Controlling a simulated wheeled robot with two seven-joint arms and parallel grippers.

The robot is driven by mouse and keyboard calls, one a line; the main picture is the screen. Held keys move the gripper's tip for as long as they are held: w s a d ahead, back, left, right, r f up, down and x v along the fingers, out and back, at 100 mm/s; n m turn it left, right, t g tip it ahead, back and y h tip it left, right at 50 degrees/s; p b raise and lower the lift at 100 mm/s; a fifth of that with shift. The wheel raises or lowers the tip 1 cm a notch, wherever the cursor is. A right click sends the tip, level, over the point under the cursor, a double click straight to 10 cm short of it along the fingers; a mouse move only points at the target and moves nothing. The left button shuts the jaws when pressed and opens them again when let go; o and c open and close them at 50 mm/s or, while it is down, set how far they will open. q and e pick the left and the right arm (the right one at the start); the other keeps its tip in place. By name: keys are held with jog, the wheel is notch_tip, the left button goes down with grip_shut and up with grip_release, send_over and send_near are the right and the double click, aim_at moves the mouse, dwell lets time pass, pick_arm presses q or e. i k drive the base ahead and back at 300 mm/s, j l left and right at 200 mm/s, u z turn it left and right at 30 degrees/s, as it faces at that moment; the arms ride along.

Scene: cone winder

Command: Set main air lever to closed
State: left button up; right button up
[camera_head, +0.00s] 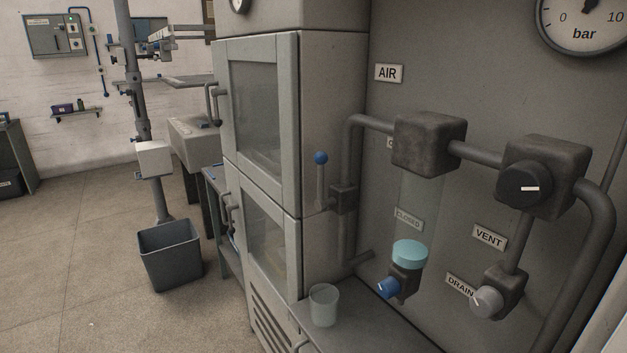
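The main air lever (320,180) is a thin grey rod with a blue ball on top. It stands nearly upright on a dark valve block (343,198) on the vertical air pipe (350,145), below the AIR sign (389,73). A CLOSED label (409,219) shows lower right of the lever, through a clear filter bowl. Another label (389,142), beside the grey filter block (430,143), is mostly hidden; only its first letter shows. Neither of my grippers is in view, and nothing touches the lever.
The cabinet with glass doors (262,120) stands close left of the lever. A translucent cup (323,304) is on the ledge below. A black knob (523,185), a grey drain knob (487,300) and a blue knob (388,287) are to the right. A bin (171,256) stands on open floor.

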aim_at(320, 158)
jog(key=i+j+u, duration=0.2)
jog(key=i+j, duration=0.15)
jog(key=i+j+u, duration=0.15)
jog(key=i, duration=0.3)
jog(key=j, duration=0.1)
